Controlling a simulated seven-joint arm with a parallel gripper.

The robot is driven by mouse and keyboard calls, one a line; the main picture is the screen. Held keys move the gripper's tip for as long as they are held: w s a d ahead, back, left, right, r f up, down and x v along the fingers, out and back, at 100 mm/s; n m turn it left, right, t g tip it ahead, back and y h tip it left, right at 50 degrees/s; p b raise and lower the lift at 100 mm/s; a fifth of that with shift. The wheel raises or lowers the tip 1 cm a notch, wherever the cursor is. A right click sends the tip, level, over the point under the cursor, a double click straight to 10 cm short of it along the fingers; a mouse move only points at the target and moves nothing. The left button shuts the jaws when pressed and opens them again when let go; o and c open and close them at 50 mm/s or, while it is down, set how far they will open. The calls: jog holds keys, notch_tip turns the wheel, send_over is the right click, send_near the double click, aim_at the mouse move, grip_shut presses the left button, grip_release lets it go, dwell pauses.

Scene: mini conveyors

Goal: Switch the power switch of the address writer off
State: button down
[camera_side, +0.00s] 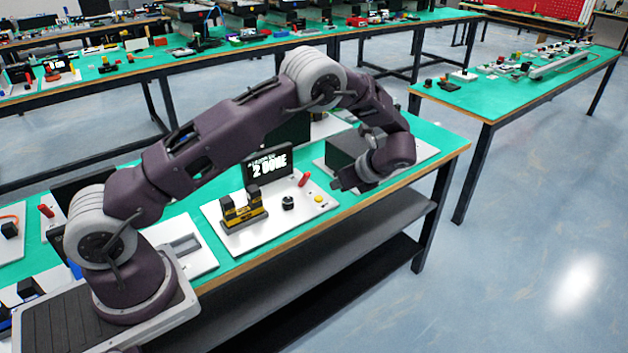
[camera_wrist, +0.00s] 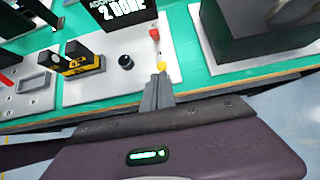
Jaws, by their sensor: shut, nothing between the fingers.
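The address writer is a white panel (camera_side: 268,236) with a black display (camera_side: 268,166) whose large text reads "2 DONE". A black and yellow device (camera_side: 243,208), a black knob (camera_side: 288,203), a yellow button (camera_side: 319,198) and a red lever-like part (camera_side: 304,179) sit on it. The red part (camera_wrist: 154,32) also shows in the wrist view, beyond the yellow button (camera_wrist: 162,66). I cannot read a label that marks the power switch or its position. My gripper (camera_side: 340,185) is shut and empty, just right of the panel's right side. In the wrist view its fingertips (camera_wrist: 158,84) appear just below the yellow button.
A dark box-shaped machine (camera_side: 347,148) on another white panel stands right of the address writer, close behind my gripper. A further panel (camera_side: 186,252) lies to the left. The green table's front edge (camera_side: 405,180) runs close by, with open floor beyond.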

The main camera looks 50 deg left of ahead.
aim_at(304, 180)
jog(key=x, duration=1)
jog(key=shift+a, duration=0.25)
jog(key=shift+a+r, duration=0.75)
jog(key=shift+a, duration=0.3)
jog(key=shift+a+r, duration=0.25)
jog(key=shift+a, duration=0.2)
